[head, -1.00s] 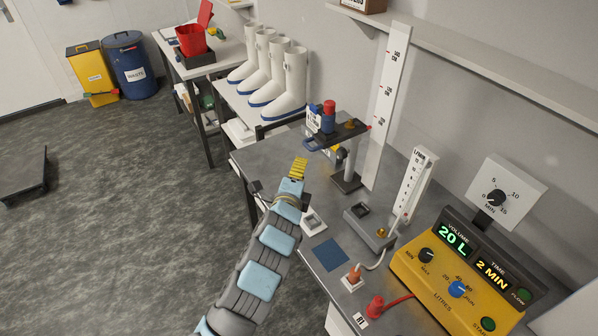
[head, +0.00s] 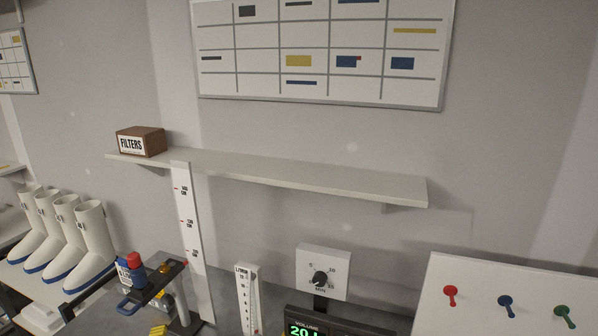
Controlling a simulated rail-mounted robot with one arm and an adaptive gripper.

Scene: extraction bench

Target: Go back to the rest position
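Only the yellow ribbed tip of my gripper (head: 158,331) shows, at the bottom edge of the head view. The rest of it and my arm are below the picture. The tip appears just below and left of a dark clamp stand (head: 172,275) on the grey bench (head: 95,318). A blue bottle with a red cap (head: 135,268) is at the left of the stand. I cannot tell whether the fingers are open or shut, and nothing held is visible.
A tall white height scale (head: 192,245) rises behind the stand. A flow tube (head: 248,290), a dial box (head: 322,273) and the display unit (head: 330,328) stand to the right. A wall shelf (head: 300,178) carries a FILTERS box (head: 141,141). White boots (head: 93,240) stand at left.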

